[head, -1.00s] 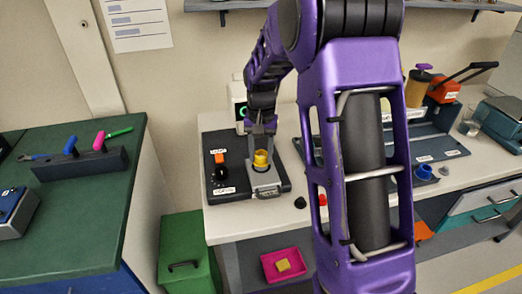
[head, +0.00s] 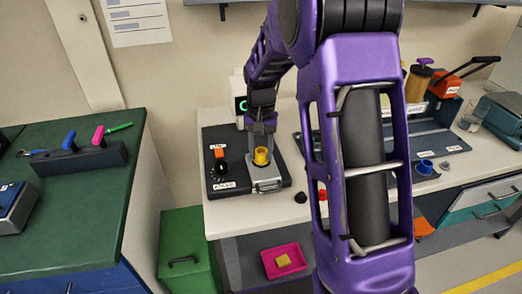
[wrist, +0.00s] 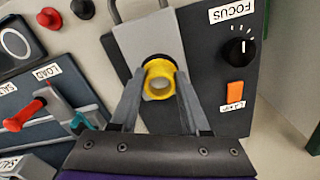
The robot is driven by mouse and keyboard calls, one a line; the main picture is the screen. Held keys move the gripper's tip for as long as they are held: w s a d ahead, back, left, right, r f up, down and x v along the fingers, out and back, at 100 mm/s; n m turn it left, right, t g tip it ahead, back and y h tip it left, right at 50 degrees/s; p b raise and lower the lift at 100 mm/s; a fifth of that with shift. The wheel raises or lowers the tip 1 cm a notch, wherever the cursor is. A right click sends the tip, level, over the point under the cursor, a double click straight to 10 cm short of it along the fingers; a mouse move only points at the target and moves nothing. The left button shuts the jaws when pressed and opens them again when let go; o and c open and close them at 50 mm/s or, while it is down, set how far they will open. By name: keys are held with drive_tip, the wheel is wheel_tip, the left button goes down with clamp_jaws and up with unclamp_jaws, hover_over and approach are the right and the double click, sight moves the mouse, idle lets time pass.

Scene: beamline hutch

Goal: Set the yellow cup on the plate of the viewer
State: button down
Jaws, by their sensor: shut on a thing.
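The yellow cup (head: 261,156) is upright over the light grey plate (head: 266,173) of the viewer, a black-based unit (head: 219,138). In the wrist view the cup (wrist: 160,78) sits between the fingertips of my gripper (wrist: 160,92), which is shut on it, one finger on each side. The grey plate (wrist: 148,38) lies under and around the cup in that view. I cannot tell whether the cup's base touches the plate. In the head view my gripper (head: 262,140) comes down from above, and the fingers partly hide the cup's back.
The viewer carries an orange lamp switch (wrist: 235,92) and a black focus knob (wrist: 238,50). A small black knob (head: 300,196) and a red one (head: 322,196) stand right of it. A blue cup (head: 424,167) is farther right. A magenta tray (head: 284,260) lies below.

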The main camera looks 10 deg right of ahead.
drive_tip(key=shift+f, duration=0.4)
idle(0.3)
drive_tip(key=shift+c, duration=1.5)
unclamp_jaws()
